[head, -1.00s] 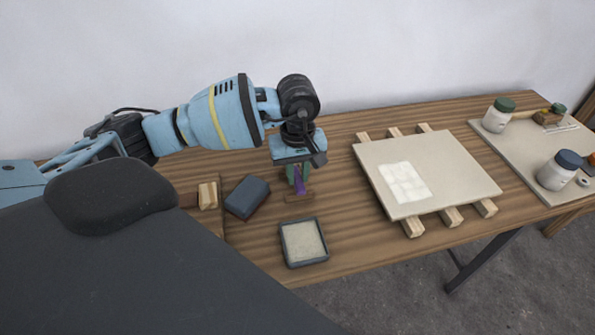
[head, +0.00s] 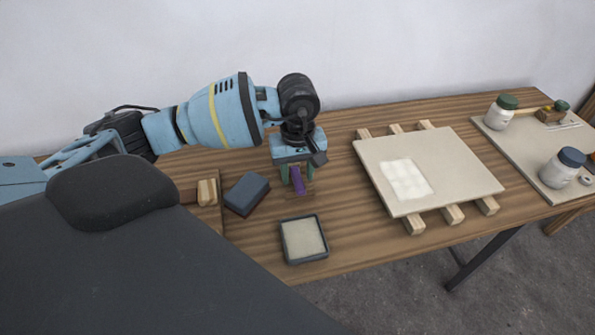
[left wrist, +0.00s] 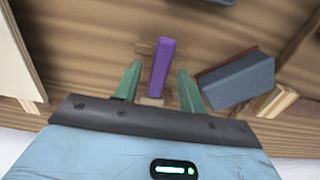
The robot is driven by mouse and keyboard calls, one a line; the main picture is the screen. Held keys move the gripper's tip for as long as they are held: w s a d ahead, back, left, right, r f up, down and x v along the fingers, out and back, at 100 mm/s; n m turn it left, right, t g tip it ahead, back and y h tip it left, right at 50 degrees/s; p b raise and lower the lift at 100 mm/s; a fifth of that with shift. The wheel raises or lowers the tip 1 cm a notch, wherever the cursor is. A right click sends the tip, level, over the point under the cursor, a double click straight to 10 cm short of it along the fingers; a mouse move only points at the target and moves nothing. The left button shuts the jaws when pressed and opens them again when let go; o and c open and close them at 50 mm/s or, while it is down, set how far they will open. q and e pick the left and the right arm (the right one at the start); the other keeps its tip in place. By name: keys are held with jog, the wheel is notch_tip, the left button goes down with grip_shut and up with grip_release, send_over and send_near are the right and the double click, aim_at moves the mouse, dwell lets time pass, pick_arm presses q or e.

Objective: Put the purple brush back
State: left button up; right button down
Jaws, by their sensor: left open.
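In the left wrist view the purple brush (left wrist: 162,66) lies between the two green fingertips, with a gap on each side. Small brown wooden pieces (left wrist: 145,48) show beside and below it; I cannot tell how it rests on them. My left gripper (left wrist: 159,85) is open and holds nothing. My right gripper is not in view.
A dark blue-grey block (head: 246,193) lies close to the left of the gripper. A shallow grey-rimmed tray (head: 286,246) is in front. A pale board on wooden strips (head: 455,175) stands to the right. Jars (head: 562,168) stand farther right.

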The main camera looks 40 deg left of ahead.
aim_at(298, 178)
pick_arm(q)
notch_tip(298, 178, up, 13)
dwell(0.4)
dwell(0.5)
